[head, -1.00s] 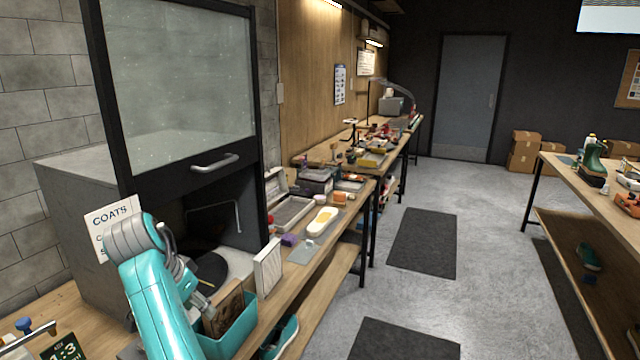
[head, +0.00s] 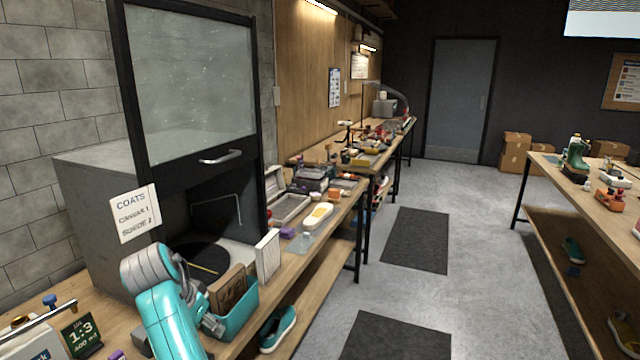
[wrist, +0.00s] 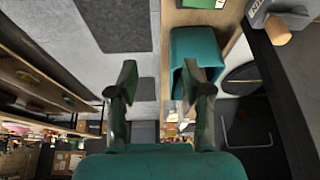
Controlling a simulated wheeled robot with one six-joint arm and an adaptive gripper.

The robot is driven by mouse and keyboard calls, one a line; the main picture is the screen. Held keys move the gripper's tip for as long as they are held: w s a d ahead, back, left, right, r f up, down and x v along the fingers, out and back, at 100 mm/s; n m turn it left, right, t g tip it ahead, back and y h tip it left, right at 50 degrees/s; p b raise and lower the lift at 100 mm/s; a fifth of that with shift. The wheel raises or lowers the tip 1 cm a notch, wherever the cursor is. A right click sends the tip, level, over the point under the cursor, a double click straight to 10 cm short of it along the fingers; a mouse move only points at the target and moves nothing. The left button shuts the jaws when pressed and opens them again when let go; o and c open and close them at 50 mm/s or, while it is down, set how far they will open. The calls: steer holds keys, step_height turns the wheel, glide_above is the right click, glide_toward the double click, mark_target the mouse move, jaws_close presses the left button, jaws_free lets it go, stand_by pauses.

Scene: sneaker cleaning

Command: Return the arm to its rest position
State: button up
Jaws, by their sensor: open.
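My teal arm rises at the lower left of the head view, in front of the spray booth. In the wrist view my gripper (wrist: 158,85) is open, its two fingers apart with nothing between them. In that view the fingers show over the floor and the bench edge, beside a teal bin (wrist: 195,45). In the head view the gripper is mostly hidden behind my own arm, near the teal bin (head: 238,318).
The spray booth (head: 190,85) stands on the left bench with its glass sash raised. A COATS card (head: 135,213) is on its front. A white filter panel (head: 268,257) stands beside the bin. Dark mats (head: 415,240) lie on the open floor; another bench (head: 590,200) is at right.

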steer(key=s+d+f+n+t, duration=0.1)
steer(key=d+f, duration=0.4)
steer(key=f, duration=0.3)
steer(key=s+d+f+y, duration=0.1)
steer(key=d+f, duration=0.4)
steer(key=f, duration=0.3)
steer(key=s+d+f+n+t, duration=0.1)
steer(key=d+f, duration=0.4)
steer(key=f, duration=0.3)
steer(key=s+d+f+n+t+y, duration=0.2)
steer(key=s+d+f, duration=0.9)
steer(key=s+d, duration=0.2)
steer(key=s+d+r+t, duration=0.15)
steer(key=s+d, duration=0.35)
steer(key=s, duration=0.5)
steer(key=s+d+r+t, duration=0.1)
steer(key=s+d+r, duration=0.2)
steer(key=s+d, duration=0.5)
steer(key=s+d+r+t+h, duration=0.1)
steer(key=s+d+r+t, duration=0.1)
steer(key=s+r, duration=1.6)
steer(key=shift+r+t, duration=0.3)
steer(key=shift+t, duration=0.55)
